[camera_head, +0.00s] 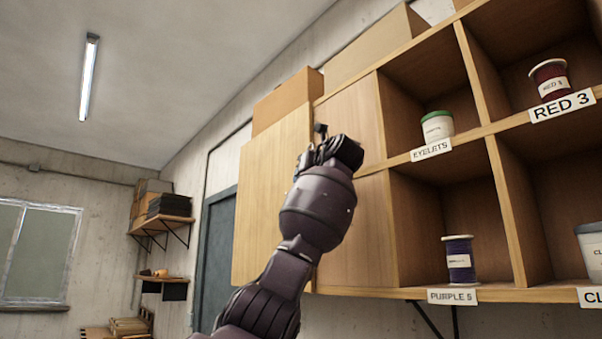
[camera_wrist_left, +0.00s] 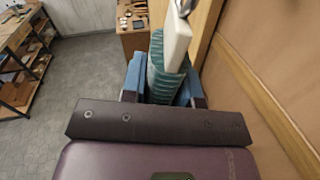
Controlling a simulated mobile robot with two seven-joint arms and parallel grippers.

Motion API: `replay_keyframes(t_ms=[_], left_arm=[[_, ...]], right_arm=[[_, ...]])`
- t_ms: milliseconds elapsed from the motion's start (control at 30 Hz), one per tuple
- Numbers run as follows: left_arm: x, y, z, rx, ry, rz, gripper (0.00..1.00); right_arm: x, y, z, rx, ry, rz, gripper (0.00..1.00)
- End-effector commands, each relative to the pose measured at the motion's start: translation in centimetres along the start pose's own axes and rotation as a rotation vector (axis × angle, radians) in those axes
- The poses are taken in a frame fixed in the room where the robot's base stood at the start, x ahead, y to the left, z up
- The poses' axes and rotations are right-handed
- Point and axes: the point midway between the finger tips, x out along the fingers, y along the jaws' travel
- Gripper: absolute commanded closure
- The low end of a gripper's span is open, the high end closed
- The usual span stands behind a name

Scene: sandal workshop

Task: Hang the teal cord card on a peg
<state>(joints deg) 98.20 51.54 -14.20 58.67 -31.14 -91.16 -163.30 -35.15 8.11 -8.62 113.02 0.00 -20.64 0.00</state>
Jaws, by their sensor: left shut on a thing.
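The teal cord card shows in the left wrist view as ribbed teal cord (camera_wrist_left: 163,82) with a pale card end (camera_wrist_left: 176,38) sticking out beyond it. My left gripper (camera_wrist_left: 164,92) is shut on it, with a blue pad on each side. A small grey metal piece (camera_wrist_left: 184,7) shows at the card's far end; I cannot tell whether it passes through the card. In the head view my left gripper (camera_head: 332,152) is raised in front of the wooden cabinet panel, and the card is hidden there. No peg is clearly visible. My right gripper is out of view.
Wooden cubbies right of my arm hold a purple spool (camera_head: 459,262), an eyelets tub (camera_head: 437,127) and a red spool (camera_head: 549,80). A wooden panel (camera_wrist_left: 250,60) runs close along the right in the wrist view. Floor (camera_wrist_left: 80,85) is open at left, beside a workbench (camera_wrist_left: 22,60).

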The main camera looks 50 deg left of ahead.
Motion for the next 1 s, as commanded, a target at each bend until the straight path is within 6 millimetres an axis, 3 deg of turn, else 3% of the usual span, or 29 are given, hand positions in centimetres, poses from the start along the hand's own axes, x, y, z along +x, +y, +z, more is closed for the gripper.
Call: replay_keyframes(t_ms=[600,1000], left_arm=[[0.6,-2.8,-0.1,0.001,0.001,0.001,0.96],[0.8,-3.6,-0.5,0.001,0.0,0.0,0.96]], right_arm=[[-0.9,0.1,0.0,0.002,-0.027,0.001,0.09],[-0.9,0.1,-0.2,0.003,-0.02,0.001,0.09]])
